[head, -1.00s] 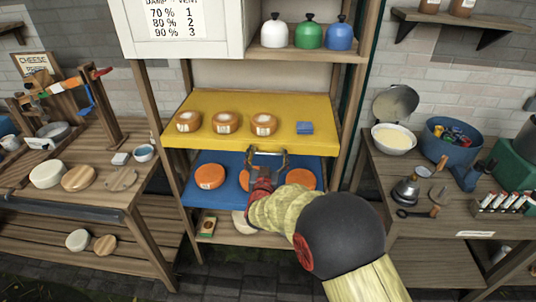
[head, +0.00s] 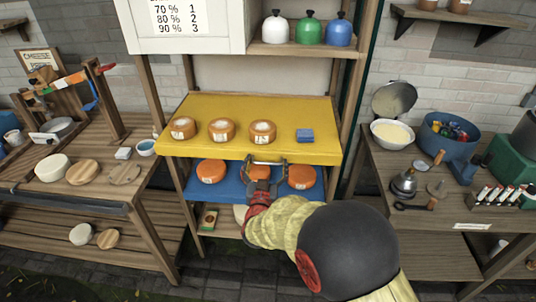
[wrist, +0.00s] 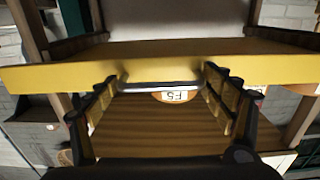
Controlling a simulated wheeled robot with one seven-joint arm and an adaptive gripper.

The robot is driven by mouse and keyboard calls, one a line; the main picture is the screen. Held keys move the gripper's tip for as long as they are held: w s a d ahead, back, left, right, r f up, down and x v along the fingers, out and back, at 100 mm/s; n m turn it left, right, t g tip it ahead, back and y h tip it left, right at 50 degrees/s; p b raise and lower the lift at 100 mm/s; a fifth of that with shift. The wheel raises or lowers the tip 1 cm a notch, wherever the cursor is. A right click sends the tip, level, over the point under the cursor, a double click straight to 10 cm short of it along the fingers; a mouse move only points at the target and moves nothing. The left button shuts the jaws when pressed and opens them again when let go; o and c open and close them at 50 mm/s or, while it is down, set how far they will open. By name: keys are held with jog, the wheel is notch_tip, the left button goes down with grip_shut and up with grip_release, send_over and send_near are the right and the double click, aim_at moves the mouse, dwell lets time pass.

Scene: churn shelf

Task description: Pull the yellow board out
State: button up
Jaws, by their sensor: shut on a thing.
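The yellow board (head: 250,143) is a shelf board that sticks out of the wooden rack toward me. Three round brown cheeses with white labels, the left (head: 182,128), the middle (head: 221,130) and the right (head: 262,132), sit on it with a blue block (head: 305,136). A metal handle (head: 264,162) is on its front edge. My gripper (head: 262,172) is at this handle, shut on it. In the wrist view the bar (wrist: 160,87) lies between my two fingers (wrist: 160,95), below the yellow front edge (wrist: 60,77).
A blue board (head: 232,190) with orange cheeses (head: 211,171) is just below. A white cabinet (head: 185,25) and a shelf with three domed jars (head: 309,30) are above. Wooden tables stand left (head: 105,190) and right (head: 440,225). Dark floor is in front.

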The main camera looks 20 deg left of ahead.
jog(key=p+v, duration=0.1)
jog(key=v, duration=1.4)
jog(key=shift+s+d+f, duration=0.1)
jog(key=o, duration=1.4)
jog(key=shift+c, duration=0.2)
jog(key=v, duration=1.1)
jog(key=shift+s+d, duration=0.2)
jog(key=shift+s, duration=0.15)
jog(key=shift+c, duration=0.2)
